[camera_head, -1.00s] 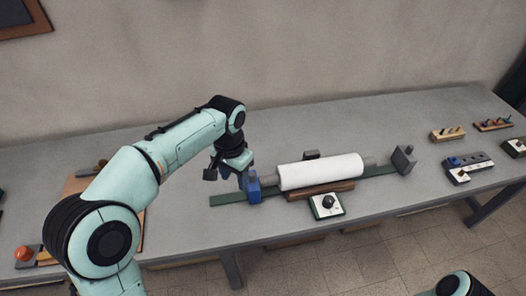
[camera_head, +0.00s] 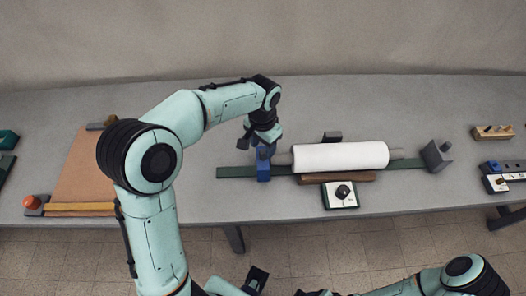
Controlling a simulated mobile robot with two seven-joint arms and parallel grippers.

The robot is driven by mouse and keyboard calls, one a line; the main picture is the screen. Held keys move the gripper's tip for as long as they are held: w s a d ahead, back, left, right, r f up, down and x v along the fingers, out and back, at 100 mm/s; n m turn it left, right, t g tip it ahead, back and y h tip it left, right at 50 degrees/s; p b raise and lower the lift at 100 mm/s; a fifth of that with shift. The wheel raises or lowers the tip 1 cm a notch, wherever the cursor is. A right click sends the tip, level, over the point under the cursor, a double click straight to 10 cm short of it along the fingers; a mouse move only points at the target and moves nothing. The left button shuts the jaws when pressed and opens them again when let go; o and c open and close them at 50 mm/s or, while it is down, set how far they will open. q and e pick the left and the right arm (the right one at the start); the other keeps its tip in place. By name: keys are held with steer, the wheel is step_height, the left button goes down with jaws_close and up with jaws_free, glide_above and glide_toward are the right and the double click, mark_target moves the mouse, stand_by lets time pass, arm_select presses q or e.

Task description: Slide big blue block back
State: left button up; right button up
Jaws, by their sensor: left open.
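The big blue block (camera_head: 263,166) stands upright on a dark green rail (camera_head: 236,172), at the left end of a white roll (camera_head: 340,156). My left gripper (camera_head: 258,148) is open and points down at the top of the blue block. One dark finger shows just left of the block's top; the other is partly hidden. I cannot tell whether the fingers touch the block. My right arm (camera_head: 462,274) shows at the bottom right; its gripper is not clearly visible.
A grey end block (camera_head: 437,155) stands at the rail's right end. A brown wooden bar (camera_head: 337,177) and a white box with a black knob (camera_head: 340,196) lie in front of the roll. A brown board (camera_head: 85,180) lies at the left. The grey table (camera_head: 400,100) behind the roll is mostly clear.

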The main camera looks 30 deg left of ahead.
mark_target(263, 151)
arm_select(q)
steer(key=shift+f, duration=1.8)
jaws_close()
steer(key=s+a+b, duration=0.1)
steer(key=s+a, duration=0.5)
steer(key=a, duration=0.4)
steer(key=shift+s+a, duration=0.15)
steer(key=shift+a, duration=0.2)
steer(key=shift+r, duration=0.1)
jaws_free()
steer(key=shift+s+a, duration=0.1)
